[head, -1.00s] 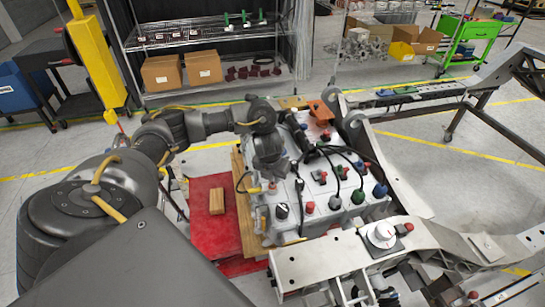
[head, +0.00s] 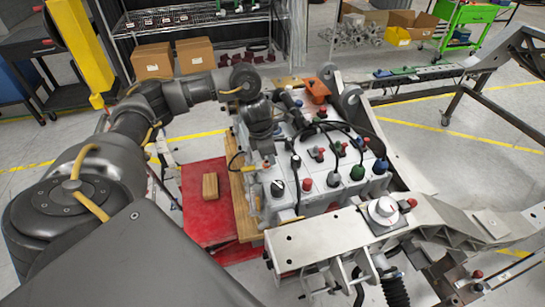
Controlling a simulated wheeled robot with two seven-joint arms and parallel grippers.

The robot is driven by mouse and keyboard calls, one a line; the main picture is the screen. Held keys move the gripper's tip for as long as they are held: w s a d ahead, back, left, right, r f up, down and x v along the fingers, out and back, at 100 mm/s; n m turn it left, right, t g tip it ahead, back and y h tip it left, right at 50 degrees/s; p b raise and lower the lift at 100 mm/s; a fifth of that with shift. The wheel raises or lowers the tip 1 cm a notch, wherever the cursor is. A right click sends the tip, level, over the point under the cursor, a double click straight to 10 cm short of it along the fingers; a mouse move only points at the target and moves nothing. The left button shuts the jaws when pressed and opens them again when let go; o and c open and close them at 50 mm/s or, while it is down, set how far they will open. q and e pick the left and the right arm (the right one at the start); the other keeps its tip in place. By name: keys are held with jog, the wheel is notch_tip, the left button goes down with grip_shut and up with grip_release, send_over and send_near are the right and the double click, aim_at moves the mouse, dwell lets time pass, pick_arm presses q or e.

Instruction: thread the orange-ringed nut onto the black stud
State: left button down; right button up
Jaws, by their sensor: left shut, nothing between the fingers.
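My left gripper (head: 268,158) points down from my left arm, shut and empty, over the left edge of a pale grey block (head: 318,200). The block's top carries black, red and green knobs and posts. A black post (head: 277,188) stands at its front left corner, just below the gripper in the picture. I cannot tell which post is the black stud. I cannot make out a nut with an orange ring; it may be hidden or too small. My right gripper is not in view.
A wooden block (head: 210,186) lies on a red surface (head: 205,220) left of the pale block. Black cables (head: 335,130) loop over the block's top. A metal chassis beam (head: 330,240) with a round white part (head: 382,210) runs in front. An orange bracket (head: 317,90) stands behind.

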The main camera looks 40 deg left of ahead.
pick_arm(q)
jog(key=shift+s+a+f+m, duration=0.25)
jog(key=shift+s+a+m, duration=0.05)
jog(key=shift+m, duration=0.7)
jog(key=m, duration=0.1)
jog(key=m+g, duration=0.1)
jog(key=m, duration=0.1)
jog(key=shift+s+r, duration=0.15)
jog(key=shift+s, duration=0.05)
jog(key=m, duration=0.3)
jog(key=m+g, duration=0.1)
jog(key=m, duration=0.1)
jog(key=shift+s+m+h, duration=0.3)
jog(key=shift+s, duration=0.1)
jog(key=c, duration=1.7)
grip_release()
jog(key=shift+s+r, duration=0.1)
jog(key=shift+s, duration=0.1)
jog(key=shift+w, duration=0.1)
jog(key=shift+w+r, duration=0.1)
jog(key=shift+w+r+p, duration=0.1)
jog(key=shift+r+p, duration=0.45)
jog(key=shift+p, duration=0.15)
jog(key=d+p+v, duration=0.1)
jog(key=p+v, duration=0.6)
jog(key=shift+d+r, duration=0.25)
jog(key=shift+r, duration=0.05)
